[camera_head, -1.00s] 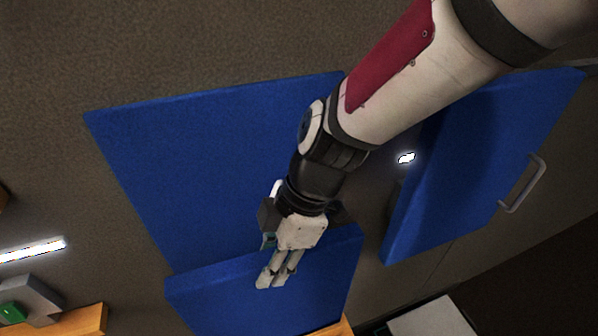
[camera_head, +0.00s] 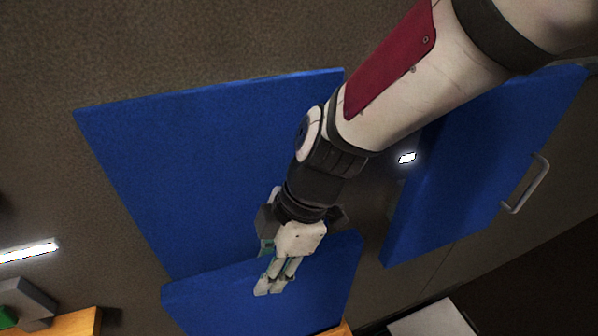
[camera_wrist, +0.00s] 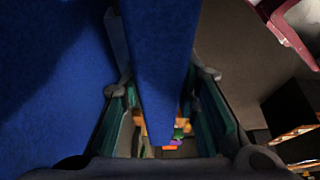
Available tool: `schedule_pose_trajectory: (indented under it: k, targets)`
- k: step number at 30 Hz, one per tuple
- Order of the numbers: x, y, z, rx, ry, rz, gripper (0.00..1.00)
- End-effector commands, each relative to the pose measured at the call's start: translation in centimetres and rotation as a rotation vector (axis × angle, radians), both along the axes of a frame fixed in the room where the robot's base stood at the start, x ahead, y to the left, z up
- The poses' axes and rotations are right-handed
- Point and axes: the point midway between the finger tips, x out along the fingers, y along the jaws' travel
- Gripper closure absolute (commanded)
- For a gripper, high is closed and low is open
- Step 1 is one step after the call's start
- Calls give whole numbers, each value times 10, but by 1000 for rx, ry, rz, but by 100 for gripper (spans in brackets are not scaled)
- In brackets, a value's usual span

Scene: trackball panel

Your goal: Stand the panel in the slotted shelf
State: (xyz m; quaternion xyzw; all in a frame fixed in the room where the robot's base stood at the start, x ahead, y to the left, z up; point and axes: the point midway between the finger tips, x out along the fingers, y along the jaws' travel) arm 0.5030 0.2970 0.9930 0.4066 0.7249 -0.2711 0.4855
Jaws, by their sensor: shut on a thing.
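My gripper (camera_head: 270,284) reaches down from the upper right and is shut on a blue slab (camera_head: 320,285) at the lower middle of the head view. In the wrist view the slab (camera_wrist: 155,65) runs between my two fingers (camera_wrist: 165,85). A larger flat blue board (camera_head: 190,170) lies behind and above it in the head view, and a broad blue surface (camera_wrist: 45,80) fills the left of the wrist view. Which blue piece is the panel is not certain. I cannot make out the shelf's slots. My arm hides part of the large board.
A thick blue piece with a metal handle (camera_head: 527,185) is at the right, beside my arm. Orange-brown wooden edges (camera_head: 75,322) and a grey-and-green object (camera_head: 25,300) show at the lower left. A pale flat surface (camera_head: 432,320) is at the bottom right.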

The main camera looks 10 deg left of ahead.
Motion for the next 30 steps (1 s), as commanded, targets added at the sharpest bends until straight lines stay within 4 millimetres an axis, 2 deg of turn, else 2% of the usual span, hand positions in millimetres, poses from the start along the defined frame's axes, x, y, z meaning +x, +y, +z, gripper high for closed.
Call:
schedule_pose_trajectory:
  k: [21, 22, 24, 30]
  targets:
    - [0, 0, -8, 0, -1, 0, 100]
    - [0, 0, -8, 0, -1, 0, 65]
    - [0, 0, -8, 0, -1, 0, 49]
    - [0, 0, -8, 0, 0, 0, 48]
